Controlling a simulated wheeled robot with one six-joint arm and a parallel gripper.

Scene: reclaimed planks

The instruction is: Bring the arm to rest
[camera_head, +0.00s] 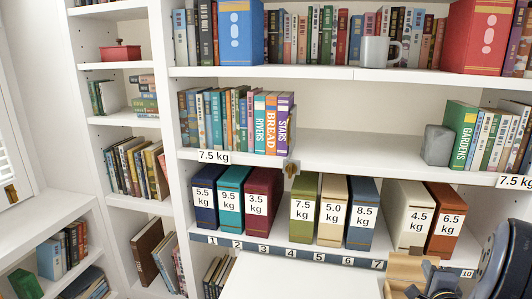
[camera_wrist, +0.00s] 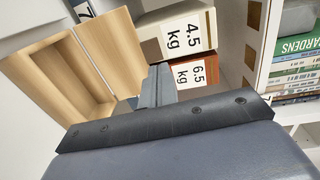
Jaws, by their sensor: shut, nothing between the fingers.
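My gripper (camera_wrist: 157,84) shows in the wrist view with its dark fingers together and nothing between them. In the head view my arm is at the lower right corner, with the gripper (camera_head: 432,288) low in front of the shelf, partly cut off by the frame. In the wrist view the fingers point toward the cream 4.5 kg binder (camera_wrist: 178,33) and the brown 6.5 kg binder (camera_wrist: 192,73). Whether they touch anything cannot be told.
An open wooden box (camera_head: 407,268) is close beside my gripper; it also shows in the wrist view (camera_wrist: 110,50). Weight-labelled binders, such as the olive 7.5 kg one (camera_head: 303,208), stand on the numbered shelf. A grey block (camera_head: 438,145) is above. The middle shelf's centre is clear.

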